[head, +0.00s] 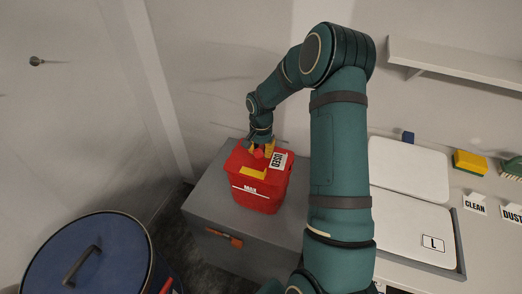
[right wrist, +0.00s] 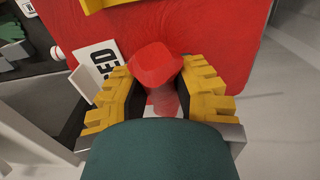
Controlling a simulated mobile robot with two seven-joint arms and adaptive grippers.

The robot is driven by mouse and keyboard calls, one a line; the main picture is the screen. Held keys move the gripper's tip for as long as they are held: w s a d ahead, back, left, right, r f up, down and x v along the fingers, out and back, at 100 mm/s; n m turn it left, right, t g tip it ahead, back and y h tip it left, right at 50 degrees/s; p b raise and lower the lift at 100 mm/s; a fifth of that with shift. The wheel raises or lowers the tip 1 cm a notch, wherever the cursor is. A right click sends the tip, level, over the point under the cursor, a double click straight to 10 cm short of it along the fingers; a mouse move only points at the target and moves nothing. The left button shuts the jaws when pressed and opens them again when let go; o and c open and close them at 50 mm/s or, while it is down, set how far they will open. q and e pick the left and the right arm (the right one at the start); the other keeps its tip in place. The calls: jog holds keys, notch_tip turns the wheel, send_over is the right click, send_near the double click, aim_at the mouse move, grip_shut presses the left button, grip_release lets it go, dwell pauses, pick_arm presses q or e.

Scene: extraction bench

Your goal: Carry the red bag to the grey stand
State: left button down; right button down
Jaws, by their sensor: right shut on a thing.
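A red bin-shaped body (head: 262,190) with a white MAX mark and a yellow patch stands on a grey block (head: 212,200), which looks like the grey stand. My right gripper (head: 262,149) is at its top. In the right wrist view my right gripper (right wrist: 162,98) has its yellow fingers on either side of the red bag's (right wrist: 156,62) lumpy neck and is shut on it. I cannot tell whether the bag is inside the red body or joined to it. My left gripper is not in view.
A white USED card (head: 278,161) is at the red body's upper edge. A blue round lid (head: 85,262) is at the lower left. A tray with white panels (head: 408,225), a yellow sponge (head: 470,161) and cards lie on the bench at right. A shelf (head: 455,65) hangs above.

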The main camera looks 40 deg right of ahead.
jog(key=c, duration=0.9)
grip_release()
jog(key=shift+o, duration=0.2)
notch_tip(320, 180, up, 12)
jog(key=p, duration=0.2)
jog(key=a+f+n, duration=0.1)
jog(key=a+f, duration=0.1)
jog(key=a, duration=0.1)
jog(key=a+f+n+y, duration=0.1)
jog(key=a+f, duration=0.4)
jog(key=shift+w+a+f+n, duration=0.2)
jog(key=shift+w+a+n, duration=0.1)
jog(key=shift+a+n, duration=0.1)
jog(key=s+a+f+n+t+y, duration=0.1)
jog(key=s+a+f+n+y, duration=0.2)
jog(key=a+f, duration=0.7)
jog(key=s+a+f+n, duration=0.4)
jog(key=s+a+n, duration=0.1)
jog(key=s+a, duration=0.8)
jog(key=shift+a+t, duration=0.3)
jog(key=shift+a, duration=0.6)
